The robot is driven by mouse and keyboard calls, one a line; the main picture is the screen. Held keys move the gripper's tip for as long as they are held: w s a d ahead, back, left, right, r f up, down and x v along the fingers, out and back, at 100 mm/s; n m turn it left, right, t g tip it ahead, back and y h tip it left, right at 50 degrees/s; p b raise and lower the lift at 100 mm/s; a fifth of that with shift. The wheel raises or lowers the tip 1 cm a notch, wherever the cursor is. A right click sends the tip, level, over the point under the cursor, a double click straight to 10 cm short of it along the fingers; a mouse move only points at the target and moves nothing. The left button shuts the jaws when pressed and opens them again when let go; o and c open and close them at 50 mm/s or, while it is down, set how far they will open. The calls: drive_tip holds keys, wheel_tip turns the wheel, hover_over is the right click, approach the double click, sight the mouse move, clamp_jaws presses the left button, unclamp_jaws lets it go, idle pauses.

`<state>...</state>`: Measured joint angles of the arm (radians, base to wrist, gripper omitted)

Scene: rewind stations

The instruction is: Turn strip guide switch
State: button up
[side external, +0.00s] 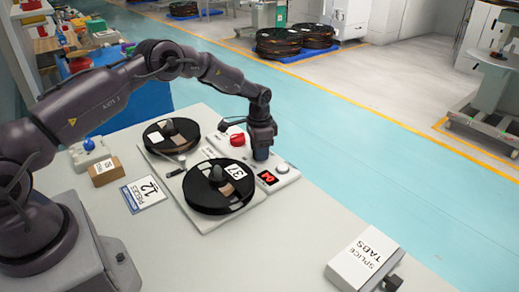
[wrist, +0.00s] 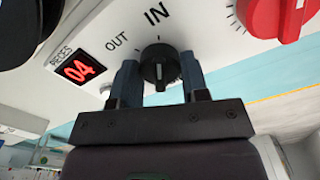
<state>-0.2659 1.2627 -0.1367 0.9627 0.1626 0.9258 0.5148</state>
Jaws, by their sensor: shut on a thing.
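The strip guide switch (wrist: 158,66) is a black round knob with a white pointer line, on a white panel marked OUT and IN. In the wrist view my gripper (wrist: 160,75) has one finger on each side of the knob and is shut on it. In the side external view my gripper (side external: 261,154) points down onto the white control box (side external: 283,180), and it hides the knob there. The knob's pointer line looks turned toward the gripper body, roughly straight down in the wrist view.
A red knob (side external: 237,139) and a red display (side external: 267,178) sit close to my gripper; the display (wrist: 81,69) reads 04 under PIECES. Two black reels (side external: 219,187) lie beside the box. A SPLICE TABS box (side external: 363,258) stands at front right. The table between is clear.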

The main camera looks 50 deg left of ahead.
drive_tip(key=o, duration=0.9)
wheel_tip(320, 180, up, 13)
drive_tip(key=shift+r, duration=0.1)
drive_tip(key=s+d+r+n+t, duration=0.1)
drive_tip(key=s+d+r+t, duration=0.1)
drive_tip(key=s+r, duration=0.4)
drive_tip(key=s+d+r+n+t, duration=0.1)
drive_tip(key=s+d+r, duration=0.4)
drive_tip(key=s, duration=1.1)
drive_tip(key=s+d+r+n+t, duration=0.2)
drive_tip(key=s+d+r, duration=0.2)
drive_tip(key=s+r, duration=0.4)
drive_tip(key=shift+s+r+t, duration=0.2)
drive_tip(key=shift+s+t, duration=0.1)
drive_tip(key=shift+s, duration=1.8)
